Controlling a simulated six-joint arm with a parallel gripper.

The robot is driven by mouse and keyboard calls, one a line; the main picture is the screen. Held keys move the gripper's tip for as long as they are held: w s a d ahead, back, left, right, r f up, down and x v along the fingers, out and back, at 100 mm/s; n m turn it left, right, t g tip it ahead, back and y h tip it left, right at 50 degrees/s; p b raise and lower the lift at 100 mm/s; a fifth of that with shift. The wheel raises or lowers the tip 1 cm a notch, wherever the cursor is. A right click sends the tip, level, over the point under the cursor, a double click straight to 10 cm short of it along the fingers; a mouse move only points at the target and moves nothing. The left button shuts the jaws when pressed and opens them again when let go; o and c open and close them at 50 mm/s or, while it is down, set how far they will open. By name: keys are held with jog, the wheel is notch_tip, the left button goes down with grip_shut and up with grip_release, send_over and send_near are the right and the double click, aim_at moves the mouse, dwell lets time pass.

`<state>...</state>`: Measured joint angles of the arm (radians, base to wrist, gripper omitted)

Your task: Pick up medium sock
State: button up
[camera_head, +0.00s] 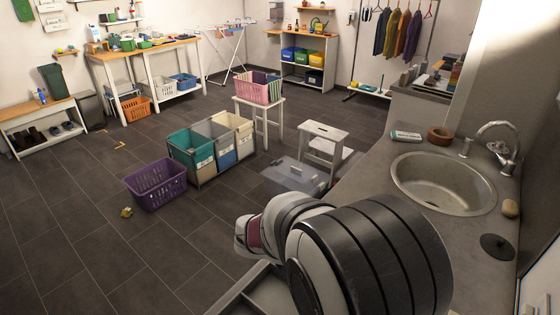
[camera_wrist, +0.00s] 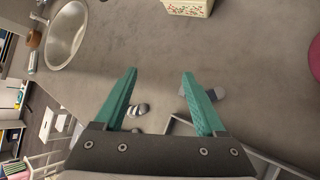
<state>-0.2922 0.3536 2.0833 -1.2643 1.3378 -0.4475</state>
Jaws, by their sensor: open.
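In the wrist view my gripper (camera_wrist: 160,73) is open, its two teal fingers apart with nothing held between them. A small striped grey-and-white sock-like item (camera_wrist: 138,109) lies on the grey counter (camera_wrist: 235,60), close beside the left finger. A plain grey sock-like item (camera_wrist: 212,95) shows at the right finger, which hides part of it. I cannot tell which one is the medium sock. In the head view my arm covers this part of the counter, and neither item nor the gripper fingers show.
The wrist view shows a sink (camera_wrist: 68,38) at upper left, a cream box (camera_wrist: 190,6) at the top and a dark pink round object (camera_wrist: 315,57) at right. In the head view, a purple basket (camera_head: 157,186) and a three-bin sorter (camera_head: 192,160) stand on the floor.

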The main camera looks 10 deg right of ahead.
jog(key=w+a+f+n+t, duration=0.3)
jog(key=w+f+n, duration=0.1)
jog(key=w+n, duration=0.1)
jog(key=w+a+f+n+t, duration=0.2)
jog(key=w+a+f+n, duration=0.2)
jog(key=w+n, duration=0.1)
jog(key=w+a+f+n+t, duration=0.3)
jog(key=w+f+n, duration=0.1)
jog(key=w+n, duration=0.1)
jog(key=shift+w+a+n+t+h, duration=0.3)
jog(key=shift+w+a, duration=0.1)
jog(key=shift+w, duration=0.25)
jog(key=x, duration=1.5)
jog(key=shift+w+f, duration=0.3)
jog(key=shift+w, duration=0.15)
grip_shut()
